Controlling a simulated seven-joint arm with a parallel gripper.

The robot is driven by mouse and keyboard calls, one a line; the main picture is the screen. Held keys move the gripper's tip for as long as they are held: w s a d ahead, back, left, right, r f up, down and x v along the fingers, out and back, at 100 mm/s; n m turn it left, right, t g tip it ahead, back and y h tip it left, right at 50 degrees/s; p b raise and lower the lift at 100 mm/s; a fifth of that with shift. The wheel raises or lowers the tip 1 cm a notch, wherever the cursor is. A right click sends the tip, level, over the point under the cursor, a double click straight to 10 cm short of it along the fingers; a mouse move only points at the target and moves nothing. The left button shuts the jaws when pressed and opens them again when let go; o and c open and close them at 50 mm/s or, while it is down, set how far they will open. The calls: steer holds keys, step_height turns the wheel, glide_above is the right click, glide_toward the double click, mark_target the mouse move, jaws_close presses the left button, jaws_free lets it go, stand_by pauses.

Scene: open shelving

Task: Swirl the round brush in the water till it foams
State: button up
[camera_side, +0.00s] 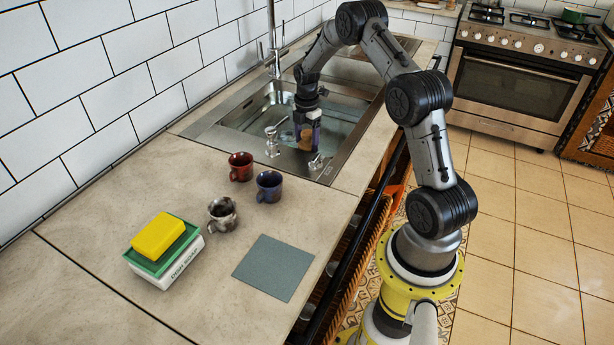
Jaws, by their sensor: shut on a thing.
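My arm reaches down into the sink (213,133) at the back of the counter. My gripper (307,128) is shut on the round brush (305,135), of which only a small brownish part shows between the dark fingers. The brush is over or in the right front part of the basin. The water (340,128) looks clear and greenish grey in the basin. Whether the bristles are under the surface cannot be told at this size, and no clear foam can be made out.
A tall faucet (272,40) stands behind the basin. A red mug (241,167), a blue mug (269,186) and a grey metallic mug (222,214) stand before the sink. A yellow sponge (158,235) lies on a dish soap box (167,275). A grey mat (273,267) lies flat nearby.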

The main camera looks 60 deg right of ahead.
steer(key=shift+d, duration=3.3)
step_height(320, 180, up, 12)
steer(key=shift+r, duration=0.25)
steer(key=w+a+r+m, duration=0.2)
steer(key=w+a+m, duration=0.1)
steer(key=a, duration=0.6)
steer(key=w+a+r+m, duration=0.2)
steer(key=w+a, duration=0.2)
steer(key=a, duration=0.4)
steer(key=s+a+m, duration=0.1)
steer(key=a+m, duration=0.5)
steer(key=a, duration=1.3)
steer(key=shift+s+a+r, duration=0.15)
steer(key=shift+s+a, duration=0.2)
steer(key=shift+a, duration=0.05)
